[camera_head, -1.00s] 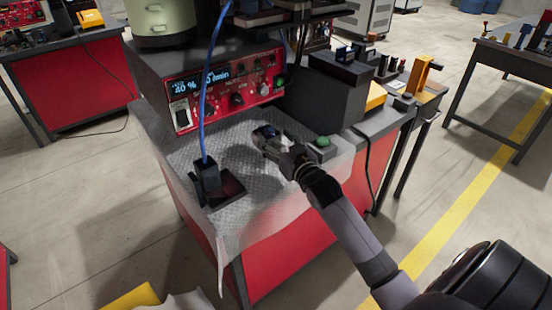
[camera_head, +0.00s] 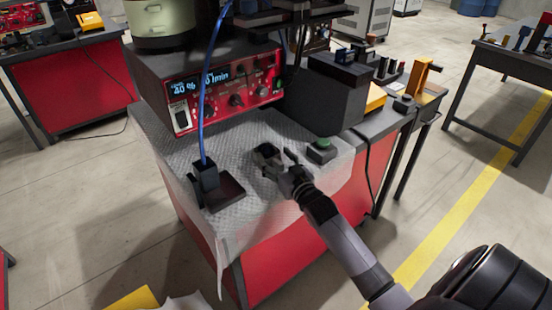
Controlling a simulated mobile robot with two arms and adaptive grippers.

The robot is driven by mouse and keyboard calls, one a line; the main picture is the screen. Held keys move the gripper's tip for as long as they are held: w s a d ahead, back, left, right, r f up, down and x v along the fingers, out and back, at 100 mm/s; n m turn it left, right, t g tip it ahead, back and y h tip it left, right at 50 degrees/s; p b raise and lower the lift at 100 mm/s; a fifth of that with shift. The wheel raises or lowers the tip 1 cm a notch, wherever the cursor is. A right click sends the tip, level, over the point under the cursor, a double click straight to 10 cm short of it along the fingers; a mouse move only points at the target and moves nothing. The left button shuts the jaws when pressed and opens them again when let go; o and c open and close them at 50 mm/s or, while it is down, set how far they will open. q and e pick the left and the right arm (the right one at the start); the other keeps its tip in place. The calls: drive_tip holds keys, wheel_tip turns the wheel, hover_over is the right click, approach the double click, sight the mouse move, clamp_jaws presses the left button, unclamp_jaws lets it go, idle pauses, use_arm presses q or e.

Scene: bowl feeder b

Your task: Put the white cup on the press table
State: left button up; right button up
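I cannot make out a white cup in the head view. The workbench (camera_head: 290,262) in the middle has red panels and a whitish textured sheet (camera_head: 250,212) over its front part; I cannot tell which table is the press table. My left gripper is out of view.
A red-fronted control unit (camera_head: 228,92) stands behind my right gripper. A dark fixture (camera_head: 222,190) with a blue cable (camera_head: 208,80) is to its left. A dark block (camera_head: 325,95) stands behind the button box. Another table (camera_head: 510,58) is at the far right.

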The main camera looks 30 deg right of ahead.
drive_tip(key=o, duration=0.3)
drive_tip(key=shift+r, duration=0.1)
